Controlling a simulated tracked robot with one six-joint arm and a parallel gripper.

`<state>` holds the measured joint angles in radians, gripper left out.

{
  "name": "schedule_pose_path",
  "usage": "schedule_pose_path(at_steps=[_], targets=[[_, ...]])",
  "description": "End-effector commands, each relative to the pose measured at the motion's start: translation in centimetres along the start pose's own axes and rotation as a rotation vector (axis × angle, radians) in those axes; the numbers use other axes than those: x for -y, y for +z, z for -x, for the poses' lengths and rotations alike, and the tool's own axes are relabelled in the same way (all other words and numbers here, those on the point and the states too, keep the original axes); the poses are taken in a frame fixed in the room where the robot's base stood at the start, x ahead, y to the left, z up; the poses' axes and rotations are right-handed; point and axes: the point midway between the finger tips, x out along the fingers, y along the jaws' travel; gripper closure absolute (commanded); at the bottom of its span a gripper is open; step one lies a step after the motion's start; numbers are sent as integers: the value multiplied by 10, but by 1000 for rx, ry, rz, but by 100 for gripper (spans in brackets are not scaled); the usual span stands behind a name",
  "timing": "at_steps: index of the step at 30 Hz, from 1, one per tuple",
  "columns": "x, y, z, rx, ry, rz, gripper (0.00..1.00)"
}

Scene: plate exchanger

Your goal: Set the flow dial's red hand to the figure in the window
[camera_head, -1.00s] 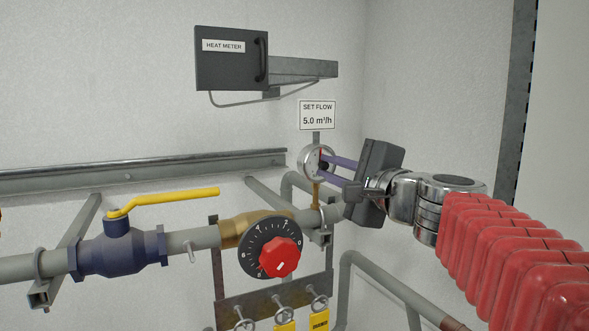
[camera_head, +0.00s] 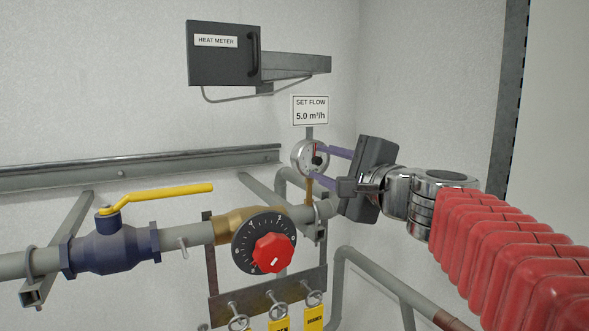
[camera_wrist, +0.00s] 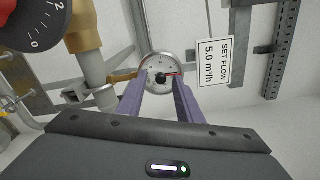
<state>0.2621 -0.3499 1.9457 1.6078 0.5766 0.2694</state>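The flow dial (camera_head: 310,158) is a round, chrome-rimmed gauge with a white face and a dark centre hub. Its red hand (camera_wrist: 174,74) points right in the wrist view and roughly up in the head view. The face's figures are too small to read. The sign (camera_head: 311,110) above it reads SET FLOW 5.0 m³/h. My gripper (camera_wrist: 160,91) is open, its two purple fingers apart and pointing at the dial, one on each side of the hub. Nothing is held. I cannot tell whether the fingertips touch the dial.
A red knob (camera_head: 273,253) on a black numbered disc sits lower left of the dial. A blue valve (camera_head: 111,248) with a yellow lever is farther left. The heat meter box (camera_head: 222,55) hangs above. Pipes and yellow tags (camera_head: 314,318) lie below.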

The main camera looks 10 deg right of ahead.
Motion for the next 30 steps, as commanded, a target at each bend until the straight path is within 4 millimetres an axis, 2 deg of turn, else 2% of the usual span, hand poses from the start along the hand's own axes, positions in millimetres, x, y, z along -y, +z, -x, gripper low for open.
schedule_pose_path(at_steps=[8,18,30], targets=[[1,0,22,-1,-3,0,67],[1,-1,69,-4,-3,1,67],[0,-2,113,-5,-1,0,67]])
